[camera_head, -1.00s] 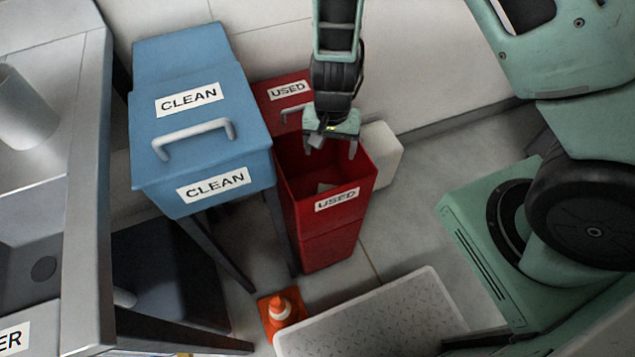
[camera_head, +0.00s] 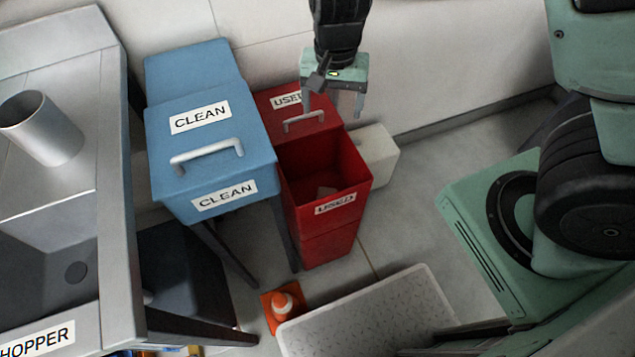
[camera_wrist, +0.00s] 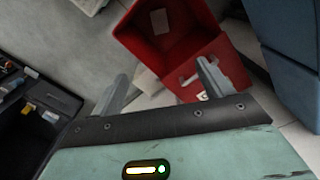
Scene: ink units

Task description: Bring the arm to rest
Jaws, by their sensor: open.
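My gripper (camera_head: 332,108) hangs above the back part of the red bin marked USED (camera_head: 318,245), in the upper middle of the head view. Its two fingers are apart with nothing between them. In the wrist view the open fingers (camera_wrist: 162,88) show with the red bin (camera_wrist: 165,42) beyond them. The gripper hides part of the bin's back label.
A blue box marked CLEAN (camera_head: 215,150) stands left of the bin. A steel hopper unit with a cup (camera_head: 42,128) is at far left. A white block (camera_head: 375,155) sits behind the bin. An orange cone (camera_head: 283,303) and a speckled pale tray (camera_head: 370,315) are in front.

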